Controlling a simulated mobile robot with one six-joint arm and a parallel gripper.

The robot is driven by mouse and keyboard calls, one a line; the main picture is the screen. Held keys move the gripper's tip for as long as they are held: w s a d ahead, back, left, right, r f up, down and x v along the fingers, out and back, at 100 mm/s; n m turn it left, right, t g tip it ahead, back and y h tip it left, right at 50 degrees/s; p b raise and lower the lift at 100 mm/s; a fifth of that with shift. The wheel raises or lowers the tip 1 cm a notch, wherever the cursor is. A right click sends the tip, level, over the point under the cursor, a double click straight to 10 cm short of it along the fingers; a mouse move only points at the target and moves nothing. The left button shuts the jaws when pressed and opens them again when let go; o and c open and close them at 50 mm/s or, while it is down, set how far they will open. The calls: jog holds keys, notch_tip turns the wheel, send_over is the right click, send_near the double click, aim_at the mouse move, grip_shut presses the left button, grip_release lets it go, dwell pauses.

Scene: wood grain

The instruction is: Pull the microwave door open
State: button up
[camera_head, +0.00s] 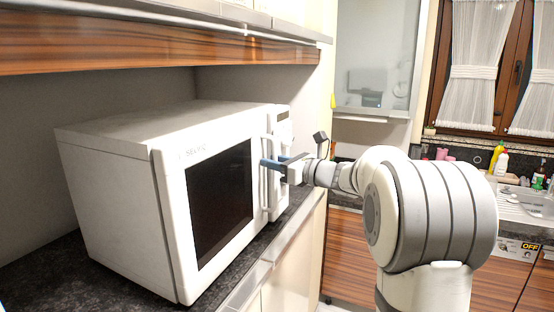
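The white microwave (115,145) stands on the dark counter at the left, its front turned toward the right. Its door (220,200) has a dark window and looks shut against the body. A pale vertical handle (266,195) runs along the door's right edge, beside the control panel (283,125). My gripper (271,163) reaches in from the right, with its blue fingers at the upper half of the handle. The fingers overlap the handle in this view, so I cannot tell whether they grip it or only sit beside it.
A wood-fronted cabinet (150,45) hangs above the microwave. The dark counter (50,285) has a narrow strip in front of the door. Open space lies before the microwave, left of my arm. Bottles (500,162) and a sink (520,205) are at the far right.

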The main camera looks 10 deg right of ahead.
jog(key=shift+c, duration=0.2)
grip_shut()
dwell(0.3)
